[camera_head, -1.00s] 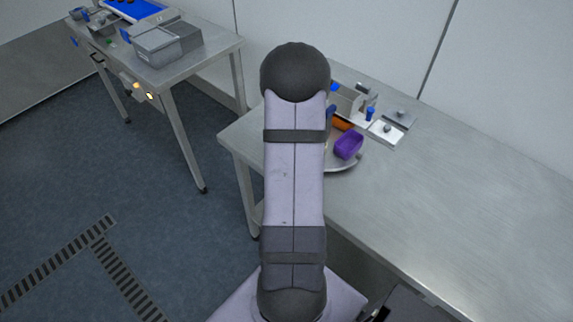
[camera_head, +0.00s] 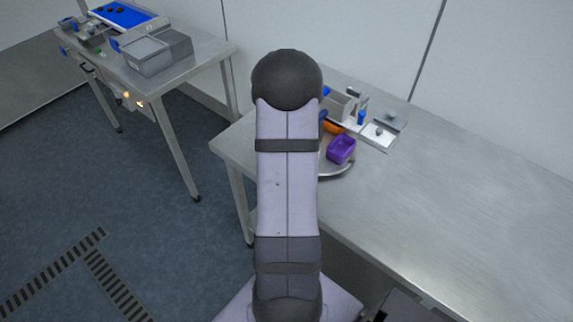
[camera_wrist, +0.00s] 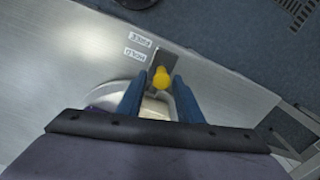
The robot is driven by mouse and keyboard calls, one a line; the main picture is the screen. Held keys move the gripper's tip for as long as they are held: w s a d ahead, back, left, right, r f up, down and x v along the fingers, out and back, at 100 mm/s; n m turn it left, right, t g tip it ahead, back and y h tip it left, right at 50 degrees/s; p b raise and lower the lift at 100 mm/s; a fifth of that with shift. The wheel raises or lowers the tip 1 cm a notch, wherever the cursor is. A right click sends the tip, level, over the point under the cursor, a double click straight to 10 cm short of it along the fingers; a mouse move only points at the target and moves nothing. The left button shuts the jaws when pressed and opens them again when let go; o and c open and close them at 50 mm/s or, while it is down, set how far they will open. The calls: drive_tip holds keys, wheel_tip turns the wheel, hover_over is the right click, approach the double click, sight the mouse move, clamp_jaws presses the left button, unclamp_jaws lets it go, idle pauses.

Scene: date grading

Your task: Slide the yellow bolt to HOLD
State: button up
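The yellow bolt (camera_wrist: 161,78) shows its round yellow knob in the wrist view, at a dark slotted plate (camera_wrist: 165,60) on the metal surface. Two small white labels lie to the left of the plate: the upper one (camera_wrist: 140,39) seems to read FREE and the lower one (camera_wrist: 134,54) HOLD, both turned around. My gripper (camera_wrist: 158,84) has its two blue fingers apart, one on each side of the knob. Gaps show between the knob and both fingers. The bolt and my gripper are hidden behind my arm in the head view.
In the head view, a purple bowl (camera_head: 341,150) and an orange item (camera_head: 332,128) sit on a round tray. A small grey bin (camera_head: 337,104) and a white plate (camera_head: 378,135) stand behind. The right bench (camera_head: 470,210) is bare. Another bench (camera_head: 187,62) stands left.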

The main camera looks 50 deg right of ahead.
drive_tip(key=shift+r+b, duration=0.65)
drive_tip(key=shift+r, duration=2.15)
drive_tip(key=w+a+n, duration=0.2)
drive_tip(key=a+n, duration=0.6)
drive_tip(key=a, duration=1.2)
drive_tip(key=s+a+f+n, duration=0.1)
drive_tip(key=s+a+n, duration=0.3)
drive_tip(key=a, duration=0.3)
drive_tip(key=s+a+f+n, duration=0.2)
drive_tip(key=s+a+n, duration=0.15)
drive_tip(key=a, duration=0.25)
wheel_tip(320, 180, down, 35)
drive_tip(key=b, duration=3.5)
drive_tip(key=shift+a+r, duration=0.2)
drive_tip(key=shift+r+m, duration=0.15)
drive_tip(key=shift+m, duration=0.1)
wheel_tip(320, 180, up, 28)
drive_tip(key=p, duration=2.8)
drive_tip(key=shift+r+p, duration=0.25)
drive_tip(key=shift+p, duration=0.15)
